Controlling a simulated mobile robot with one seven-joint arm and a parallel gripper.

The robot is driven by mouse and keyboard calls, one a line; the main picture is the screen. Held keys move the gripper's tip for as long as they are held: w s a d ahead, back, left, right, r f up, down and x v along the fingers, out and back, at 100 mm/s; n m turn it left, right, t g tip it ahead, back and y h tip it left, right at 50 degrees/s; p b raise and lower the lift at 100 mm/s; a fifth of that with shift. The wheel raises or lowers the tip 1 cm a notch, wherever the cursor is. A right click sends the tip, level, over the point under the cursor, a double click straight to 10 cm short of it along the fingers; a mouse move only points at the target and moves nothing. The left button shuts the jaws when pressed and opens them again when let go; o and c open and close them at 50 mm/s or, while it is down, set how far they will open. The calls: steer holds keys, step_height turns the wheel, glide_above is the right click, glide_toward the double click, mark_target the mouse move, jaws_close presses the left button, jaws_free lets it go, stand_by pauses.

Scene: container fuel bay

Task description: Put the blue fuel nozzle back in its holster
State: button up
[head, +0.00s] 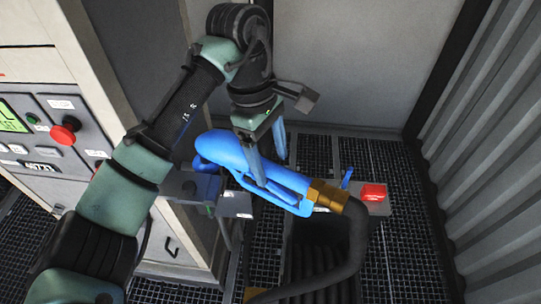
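The blue fuel nozzle (228,150) is in the middle of the head view, tilted, with its rounded end at the left. A brass coupling (325,196) at its lower right joins it to a dark hose. My gripper (272,172) comes down from above with one blue finger in front of the nozzle and the other behind it. The fingers appear shut on the nozzle, though the contact is partly hidden. A small grey bracket (237,204) stands out from the cabinet just below the nozzle. I cannot tell for sure whether it is the holster or whether the nozzle touches it.
A cabinet panel (50,135) with a red button (65,131) and a green screen stands at the left. A red object (373,192) sits on a small plate at the right. The dark hose (352,250) hangs over the floor grating. A corrugated wall (490,150) closes the right side.

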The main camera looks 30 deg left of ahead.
steer(key=v, duration=1.3)
steer(key=shift+b, duration=0.35)
